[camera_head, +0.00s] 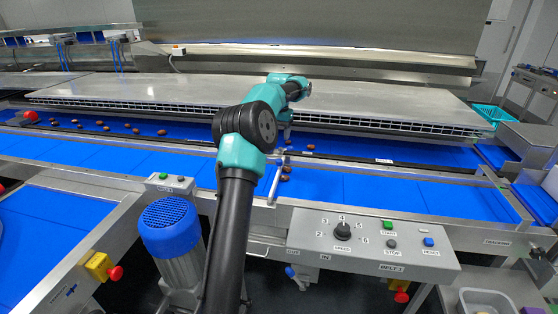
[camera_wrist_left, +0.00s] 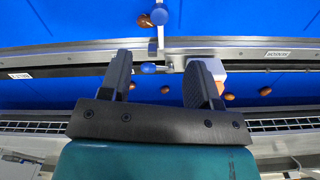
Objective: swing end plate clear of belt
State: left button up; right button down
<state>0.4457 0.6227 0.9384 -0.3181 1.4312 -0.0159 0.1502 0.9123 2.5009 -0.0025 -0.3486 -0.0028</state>
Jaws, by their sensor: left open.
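The end plate (camera_head: 277,178) is a thin metal strip standing across the blue belt in the head view. It also shows at the top of the left wrist view (camera_wrist_left: 160,38), with a blue round knob (camera_wrist_left: 159,17) beside it. A second blue knob (camera_wrist_left: 148,68) lies between the fingers in that view. My left gripper (camera_wrist_left: 162,64) is open, its fingers either side of that knob; I cannot tell whether they touch it. In the head view the left gripper (camera_head: 287,130) is over the belt's far rail, fingertips partly hidden. My right gripper is not in view.
A control box (camera_head: 365,240) with a dial and buttons is at the front. A blue motor (camera_head: 168,225) stands left of my arm. A long metal cover (camera_head: 370,97) overhangs the back.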

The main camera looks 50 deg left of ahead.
aim_at(279, 160)
pick_arm(q)
notch_tip(279, 160, down, 12)
jog(key=shift+f, duration=0.1)
dwell(0.4)
jog(key=shift+c, duration=0.5)
grip_shut()
